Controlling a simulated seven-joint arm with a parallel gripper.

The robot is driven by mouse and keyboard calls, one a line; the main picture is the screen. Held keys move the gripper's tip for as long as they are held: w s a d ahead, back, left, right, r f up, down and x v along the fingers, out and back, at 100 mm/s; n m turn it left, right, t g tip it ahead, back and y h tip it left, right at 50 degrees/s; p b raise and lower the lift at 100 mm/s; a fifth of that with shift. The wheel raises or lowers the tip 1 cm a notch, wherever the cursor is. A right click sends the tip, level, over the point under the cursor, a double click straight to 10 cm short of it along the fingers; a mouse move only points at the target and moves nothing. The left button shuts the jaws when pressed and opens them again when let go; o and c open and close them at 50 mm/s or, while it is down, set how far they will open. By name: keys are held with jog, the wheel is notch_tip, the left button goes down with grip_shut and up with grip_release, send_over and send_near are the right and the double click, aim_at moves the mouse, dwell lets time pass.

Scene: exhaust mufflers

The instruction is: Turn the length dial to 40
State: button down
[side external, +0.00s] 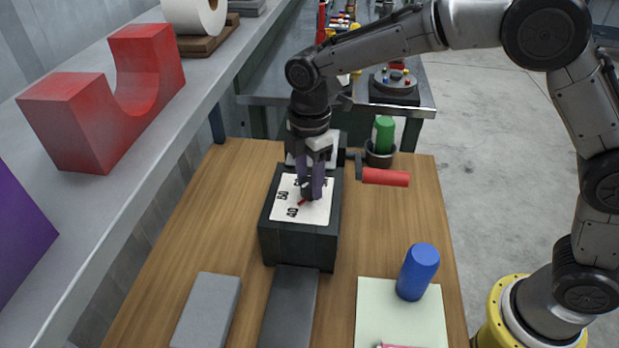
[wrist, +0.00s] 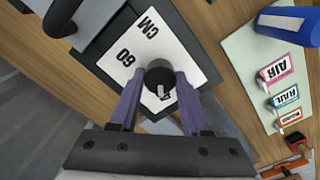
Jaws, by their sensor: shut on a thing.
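The length dial has a white face (side external: 287,215) on top of a dark box (side external: 298,245). The side view shows the numbers 40 and 60 on its near left part. In the side view a small red pointer mark (side external: 302,203) shows at the knob's lower left, roughly towards the 40. The fingers hide part of the face.
A red-handled crank (side external: 385,177) sticks out right of the box. A green bottle (side external: 383,134) stands in a cup behind. A grey block (side external: 207,310) lies at front left.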

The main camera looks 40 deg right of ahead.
aim_at(310, 182)
jog(key=shift+r+n, duration=0.15)
jog(key=shift+n, duration=0.45)
jog(key=shift+c, duration=1.8)
grip_release()
notch_tip(310, 182, up, 14)
